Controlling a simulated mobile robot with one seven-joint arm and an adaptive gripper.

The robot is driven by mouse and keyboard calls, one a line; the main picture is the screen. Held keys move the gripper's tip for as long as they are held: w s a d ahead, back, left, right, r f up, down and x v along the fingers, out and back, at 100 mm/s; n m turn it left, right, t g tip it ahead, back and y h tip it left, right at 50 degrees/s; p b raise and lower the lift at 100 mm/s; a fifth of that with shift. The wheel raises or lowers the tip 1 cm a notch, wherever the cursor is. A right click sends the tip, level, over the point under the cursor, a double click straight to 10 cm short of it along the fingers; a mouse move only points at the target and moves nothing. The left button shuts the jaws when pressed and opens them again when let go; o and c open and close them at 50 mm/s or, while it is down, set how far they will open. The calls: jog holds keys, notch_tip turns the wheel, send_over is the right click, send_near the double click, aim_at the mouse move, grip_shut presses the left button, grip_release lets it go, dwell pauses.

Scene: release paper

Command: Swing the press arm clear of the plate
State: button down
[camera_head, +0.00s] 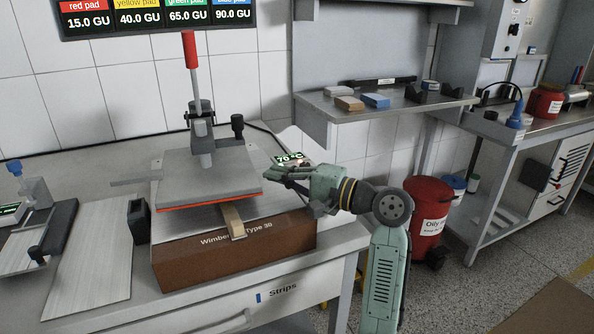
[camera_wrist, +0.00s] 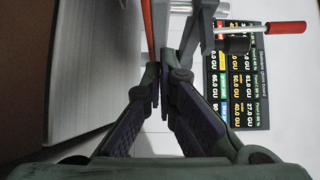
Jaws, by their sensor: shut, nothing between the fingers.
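The press stands on the table, with a brown base (camera_head: 235,252) marked "Type 30". Its grey upper plate (camera_head: 205,175), edged in red-orange, sits over a pale lower plate (camera_head: 180,222). The press arm's upright red handle (camera_head: 190,50) rises behind the upper plate; it also shows in the wrist view (camera_wrist: 285,27). My gripper (camera_head: 268,172) is shut and empty at the upper plate's right edge. In the wrist view its fingertips (camera_wrist: 165,75) point toward the red edge (camera_wrist: 147,30). I cannot tell whether they touch the plate.
A tan strip (camera_head: 234,222) sticks out at the front of the press. A lit 70 °C display (camera_head: 289,158) is behind my gripper. A shelf (camera_head: 385,108) with small blocks hangs to the right. A small dark holder (camera_head: 138,222) and a pale board (camera_head: 95,255) lie left.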

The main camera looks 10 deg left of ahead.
aim_at(250, 192)
jog(key=shift+s+a, duration=0.15)
jog(key=shift+a, duration=0.1)
jog(key=s+a+t+p, duration=0.1)
jog(key=s+a, duration=0.2)
jog(key=s+a+m+t+p, duration=0.1)
jog(key=s+a, duration=0.1)
jog(key=s, duration=0.1)
jog(key=shift+a+h, duration=0.4)
jog(key=shift+w+d, duration=0.15)
jog(key=shift+d, duration=0.05)
